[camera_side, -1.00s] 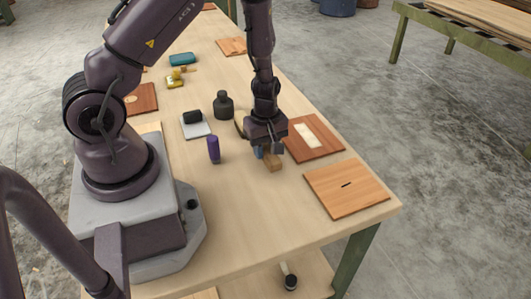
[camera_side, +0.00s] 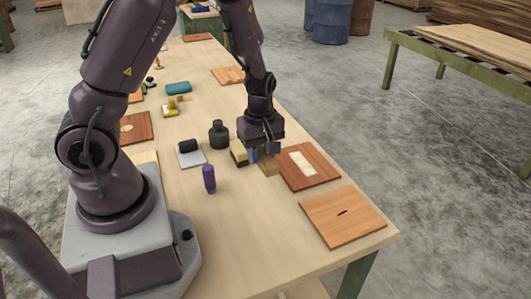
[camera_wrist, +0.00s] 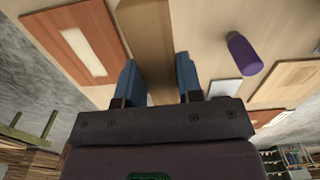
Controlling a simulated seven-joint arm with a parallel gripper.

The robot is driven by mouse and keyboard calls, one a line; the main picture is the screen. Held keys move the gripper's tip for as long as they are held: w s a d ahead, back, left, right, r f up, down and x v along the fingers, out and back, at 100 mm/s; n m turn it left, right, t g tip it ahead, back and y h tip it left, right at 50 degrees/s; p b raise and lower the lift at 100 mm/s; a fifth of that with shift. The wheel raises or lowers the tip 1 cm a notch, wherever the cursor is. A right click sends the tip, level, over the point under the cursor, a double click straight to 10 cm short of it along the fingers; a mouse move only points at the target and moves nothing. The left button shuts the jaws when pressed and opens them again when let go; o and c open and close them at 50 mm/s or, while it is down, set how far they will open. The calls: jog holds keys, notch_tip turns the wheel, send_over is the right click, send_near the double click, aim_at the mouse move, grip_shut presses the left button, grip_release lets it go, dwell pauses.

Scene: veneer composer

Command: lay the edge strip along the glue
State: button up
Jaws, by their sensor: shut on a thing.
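My gripper (camera_side: 263,153) is shut on a brown wooden piece (camera_side: 267,168), left of a reddish board with a pale rectangle. In the wrist view, this wooden piece (camera_wrist: 153,40) lies between the two blue fingertips of my gripper (camera_wrist: 157,70). I cannot tell for sure whether it is the edge strip, or whether it touches the table. The reddish board (camera_side: 324,175) lies flat, and its pale rectangle (camera_side: 301,163) is uncovered. I cannot tell whether that rectangle is glue. The board also shows at the upper left of the wrist view (camera_wrist: 50,38).
An orange-brown board with a dark slot (camera_side: 325,227) lies nearer the table's front edge. A purple cylinder (camera_side: 209,178), a dark bottle (camera_side: 219,135) and a grey pad with a black object (camera_side: 187,159) stand left of my gripper. The front middle of the table is clear.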

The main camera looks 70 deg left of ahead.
jog(key=shift+s+f, duration=0.1)
jog(key=shift+f, duration=0.05)
jog(key=w+a+f, duration=0.1)
jog(key=w, duration=0.1)
jog(key=w+a+f, duration=0.1)
jog(key=w, duration=0.2)
jog(key=w+a+f, duration=0.1)
jog(key=w+a, duration=0.1)
jog(key=w, duration=0.1)
jog(key=shift+w, duration=0.25)
jog(key=shift+m, duration=0.3)
jog(key=w, duration=0.6)
jog(key=shift+w+a+r, duration=0.1)
jog(key=shift+r, duration=0.3)
jog(key=shift+w+r, duration=0.1)
jog(key=shift+r, duration=0.05)
jog(key=shift+f, duration=2.75)
